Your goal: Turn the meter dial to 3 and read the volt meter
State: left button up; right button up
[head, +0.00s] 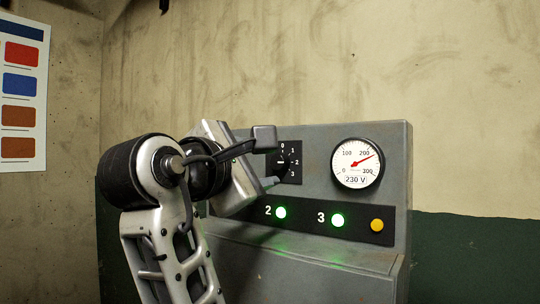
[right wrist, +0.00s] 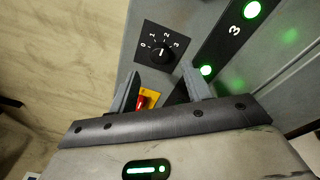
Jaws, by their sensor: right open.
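The meter dial (head: 290,160) is a black knob on a black plate marked 0 to 3, on the grey panel. It also shows in the right wrist view (right wrist: 162,51), uncovered; I cannot tell surely which number its mark points at. The round white volt meter (head: 357,163) is right of the dial; its red needle stands a little past 200 and its label reads 230 V. My right gripper (head: 267,161) is open and empty in front of the panel, its fingers overlapping the dial plate's left side in the head view. My left gripper is not in view.
A red switch (right wrist: 142,101) on a yellow plate shows between my right fingers in the wrist view. Green lamps by 2 (head: 281,212) and 3 (head: 338,220) are lit. A yellow button (head: 377,225) is at their right. A colour chart (head: 22,90) hangs on the left wall.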

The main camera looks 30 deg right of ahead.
aim_at(276, 163)
jog(key=p+x, duration=0.1)
jog(key=x, duration=0.4)
jog(key=shift+w, duration=0.1)
jog(key=c, duration=1)
